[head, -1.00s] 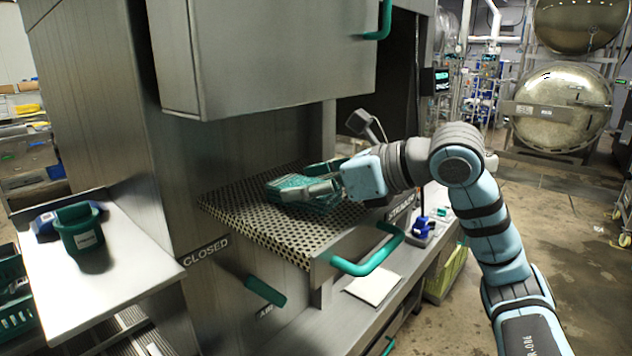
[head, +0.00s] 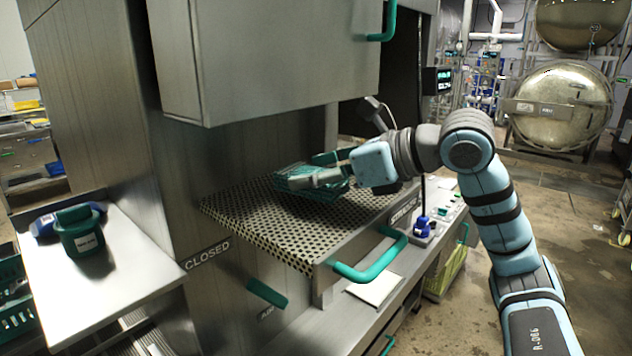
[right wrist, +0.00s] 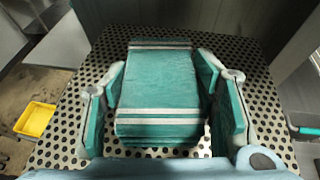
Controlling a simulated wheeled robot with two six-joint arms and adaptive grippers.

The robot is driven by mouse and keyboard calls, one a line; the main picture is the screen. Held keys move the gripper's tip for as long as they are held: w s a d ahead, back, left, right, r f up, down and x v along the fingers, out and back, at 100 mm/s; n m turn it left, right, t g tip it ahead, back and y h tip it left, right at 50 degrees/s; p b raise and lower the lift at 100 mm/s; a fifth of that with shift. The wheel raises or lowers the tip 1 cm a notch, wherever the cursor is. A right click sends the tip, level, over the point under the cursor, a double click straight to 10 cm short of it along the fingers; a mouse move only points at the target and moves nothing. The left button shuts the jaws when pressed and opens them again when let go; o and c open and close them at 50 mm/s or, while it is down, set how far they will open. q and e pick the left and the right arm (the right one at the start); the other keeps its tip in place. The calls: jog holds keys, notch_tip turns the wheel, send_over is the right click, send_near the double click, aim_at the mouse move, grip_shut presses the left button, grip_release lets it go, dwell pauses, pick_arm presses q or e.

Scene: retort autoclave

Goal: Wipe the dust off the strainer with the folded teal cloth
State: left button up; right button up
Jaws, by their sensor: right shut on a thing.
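The strainer (head: 250,218) is a flat, perforated metal tray with a teal front handle, sticking out of the steel machine. The folded teal cloth (right wrist: 158,85) has white and dark stripes. It also shows over the back part of the strainer in the head view (head: 328,190). My right gripper (right wrist: 163,100) is shut on the cloth, with one teal-padded finger along each side. It shows in the head view (head: 310,180), low over the strainer. The cloth appears to lie on or just above the holes; exact contact is unclear. I cannot make out dust. My left gripper is out of view.
A raised steel door (head: 270,70) hangs above the strainer. A side shelf at left (head: 130,265) holds a teal container (head: 80,232). A lower shelf holds a pale sheet (head: 376,290) and a blue item (head: 422,228). The strainer's front part is clear.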

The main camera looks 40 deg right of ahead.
notch_tip(320, 180, up, 4)
jog(key=p, duration=0.2)
jog(key=shift+a+f+p, duration=0.15)
jog(key=shift+p, duration=0.25)
jog(key=shift+r+p, duration=1.1)
jog(key=shift+r, duration=0.1)
jog(key=shift+f, duration=0.1)
